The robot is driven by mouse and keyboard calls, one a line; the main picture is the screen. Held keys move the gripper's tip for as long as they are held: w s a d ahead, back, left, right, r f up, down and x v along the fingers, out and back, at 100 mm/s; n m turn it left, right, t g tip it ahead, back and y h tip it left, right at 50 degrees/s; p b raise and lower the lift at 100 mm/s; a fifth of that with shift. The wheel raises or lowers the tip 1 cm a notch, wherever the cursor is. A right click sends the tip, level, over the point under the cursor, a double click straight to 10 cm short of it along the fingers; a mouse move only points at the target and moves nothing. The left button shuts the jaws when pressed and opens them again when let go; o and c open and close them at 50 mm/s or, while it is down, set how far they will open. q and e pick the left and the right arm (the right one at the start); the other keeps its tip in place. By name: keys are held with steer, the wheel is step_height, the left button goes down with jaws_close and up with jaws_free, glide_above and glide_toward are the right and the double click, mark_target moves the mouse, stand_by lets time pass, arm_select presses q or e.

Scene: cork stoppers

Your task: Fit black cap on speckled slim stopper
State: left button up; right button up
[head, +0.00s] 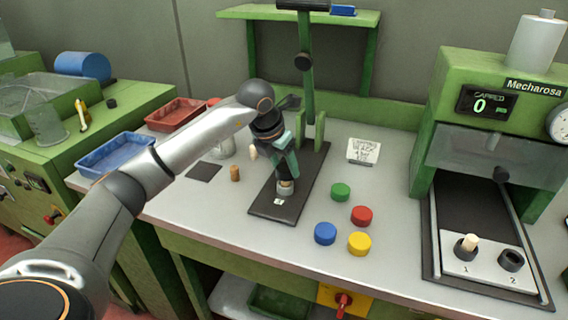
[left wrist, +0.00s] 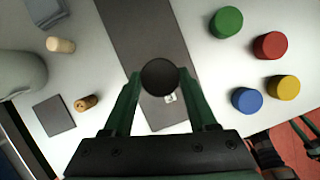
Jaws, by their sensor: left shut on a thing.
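My left gripper (head: 286,180) points down over the dark base plate (head: 266,205) of a stand. It is shut on a round black cap (left wrist: 160,76), which shows between the fingertips in the left wrist view. In the head view a small greyish piece shows at the fingertips, low over the plate; whether it touches the plate is unclear. A slim brown stopper (head: 235,173) stands apart, left of the plate; its speckles show in the left wrist view (left wrist: 86,103). A paler stopper (head: 253,153) is near it.
Green (head: 341,192), red (head: 361,215), blue (head: 325,233) and yellow (head: 360,243) discs lie right of the plate. A press with a two-hole block (head: 490,258) stands far right, a pale stopper in hole 1. Blue (head: 117,153) and red (head: 176,115) trays are back left.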

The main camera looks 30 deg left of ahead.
arm_select(q)
steer(key=shift+f+b, duration=0.4)
steer(key=shift+f, duration=0.3)
arm_select(e)
steer(key=shift+f, duration=0.4)
stand_by(0.3)
arm_select(q)
steer(key=o, duration=1.4)
steer(key=shift+c, duration=0.2)
steer(key=shift+r, duration=0.15)
steer(key=v, duration=0.3)
steer(key=shift+r, duration=0.35)
steer(key=v, duration=0.8)
steer(key=shift+s+r+p, duration=0.25)
steer(key=shift+r+p, duration=0.05)
arm_select(e)
steer(key=shift+w+a+r, duration=0.15)
steer(key=shift+a+r, duration=0.05)
steer(key=shift+r, duration=0.35)
